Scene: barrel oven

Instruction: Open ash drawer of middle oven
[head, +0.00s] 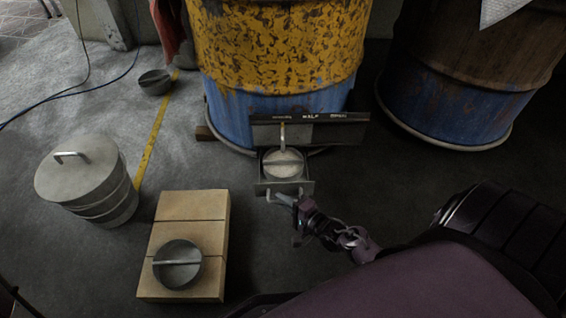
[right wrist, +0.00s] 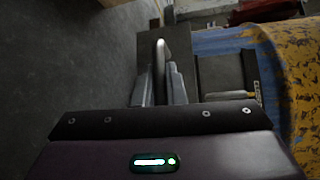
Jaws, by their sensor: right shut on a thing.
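The middle oven (head: 280,50) is a barrel, chipped yellow above and blue below. Its ash drawer (head: 307,187) sticks out from under a dark marked plate (head: 335,133) at the barrel's base. A round pan with pale contents (head: 284,168) sits in the drawer. My right gripper (head: 283,199) is at the drawer's front. In the right wrist view its fingers (right wrist: 158,85) are shut on the drawer's handle (right wrist: 160,58), a curved grey bar standing between them. The fingertips and handle are small and dark in the head view. My left gripper is not in view.
Another rusty brown and blue barrel (head: 450,90) stands at the right. A lidded metal bucket (head: 85,175) and pale blocks (head: 190,215) with a round pan (head: 178,264) are at the left. A dark bowl (head: 155,82) lies farther back.

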